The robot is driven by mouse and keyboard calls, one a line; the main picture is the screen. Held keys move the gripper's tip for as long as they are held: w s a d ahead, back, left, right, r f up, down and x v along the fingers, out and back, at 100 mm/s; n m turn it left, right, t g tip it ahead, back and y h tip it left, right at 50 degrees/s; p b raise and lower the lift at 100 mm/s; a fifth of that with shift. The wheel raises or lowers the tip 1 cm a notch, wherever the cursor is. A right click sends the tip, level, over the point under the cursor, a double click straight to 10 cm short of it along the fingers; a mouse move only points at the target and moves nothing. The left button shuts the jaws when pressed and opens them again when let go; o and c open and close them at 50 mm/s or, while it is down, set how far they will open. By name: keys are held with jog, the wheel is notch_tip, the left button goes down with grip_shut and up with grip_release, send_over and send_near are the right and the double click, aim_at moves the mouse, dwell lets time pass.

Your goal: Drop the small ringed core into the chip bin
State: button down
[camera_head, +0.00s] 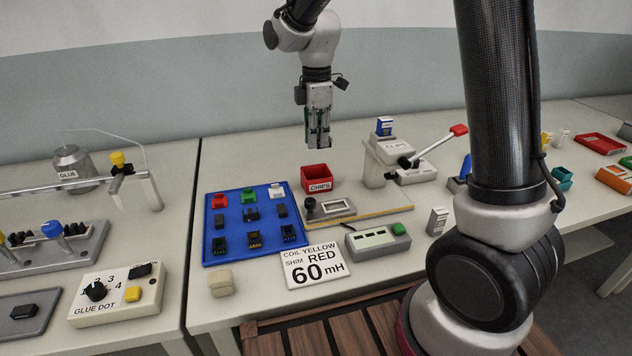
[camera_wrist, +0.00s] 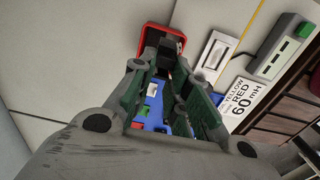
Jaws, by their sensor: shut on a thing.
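My gripper (camera_head: 318,142) hangs in the air above the red chip bin (camera_head: 317,184), fingers pointing down. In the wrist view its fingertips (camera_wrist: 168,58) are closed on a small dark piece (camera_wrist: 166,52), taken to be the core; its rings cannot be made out. The held piece is too small to tell in the head view. The bin, labelled CHIPS, is a small open red box. In the wrist view it shows just beyond the fingertips (camera_wrist: 148,32), partly hidden by them. The held piece looks apart from it.
A blue tray (camera_head: 208,257) with red, green, white and dark pieces lies left of the bin. A grey fixture (camera_head: 331,208) stands in front of it. A CLIPS unit with a red-tipped lever (camera_head: 432,146) stands right. A sign (camera_head: 315,266) lies in front.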

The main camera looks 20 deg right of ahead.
jog(key=shift+f, duration=1.15)
jog(key=c, duration=1.3)
grip_release()
notch_tip(320, 180, up, 12)
